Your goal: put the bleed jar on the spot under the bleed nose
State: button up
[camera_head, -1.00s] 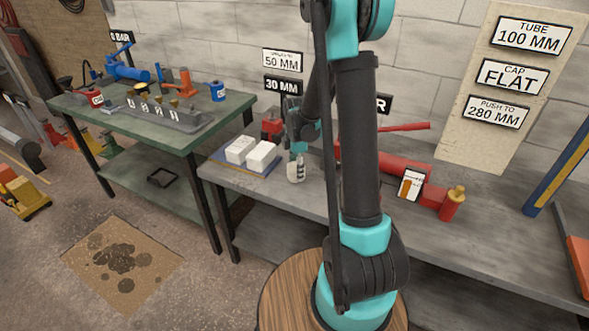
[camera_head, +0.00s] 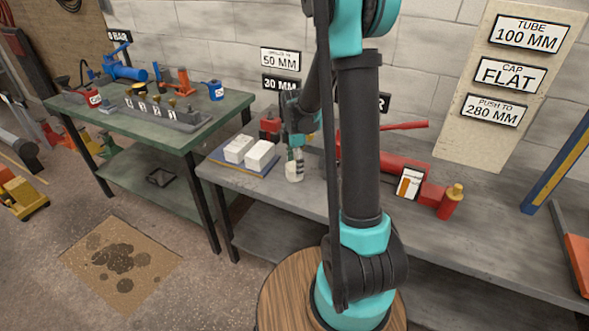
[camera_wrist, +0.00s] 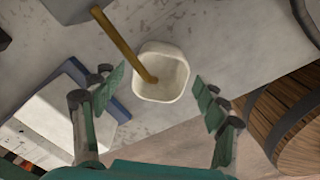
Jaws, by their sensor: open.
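The bleed jar is a small cream-white open cup (camera_wrist: 176,88) standing on the grey bench in the wrist view. It also shows in the head view (camera_head: 293,174), close to the bench's front edge. A thin brass tube (camera_wrist: 117,34), which looks like the bleed nose, reaches from the upper left and its end overlaps the jar's opening. I cannot tell how high that end is. My gripper (camera_wrist: 160,73) is open, with one green finger on each side of the jar and gaps visible. In the head view my gripper (camera_head: 298,140) is at the jar. The spot is not distinguishable.
The front right of the bench is clear.

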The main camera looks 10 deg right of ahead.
notch_tip(320, 180, up, 9)
jog(key=s+d+f+m+t, duration=0.2)
jog(key=s+m, duration=0.8)
jog(key=s, duration=0.1)
jog(key=s+d+f+m+t, duration=0.2)
jog(key=s+m, duration=0.7)
jog(key=s, duration=0.2)
jog(key=shift+f+m, duration=0.3)
jog(key=shift+m, duration=0.1)
jog(key=shift+d, duration=0.1)
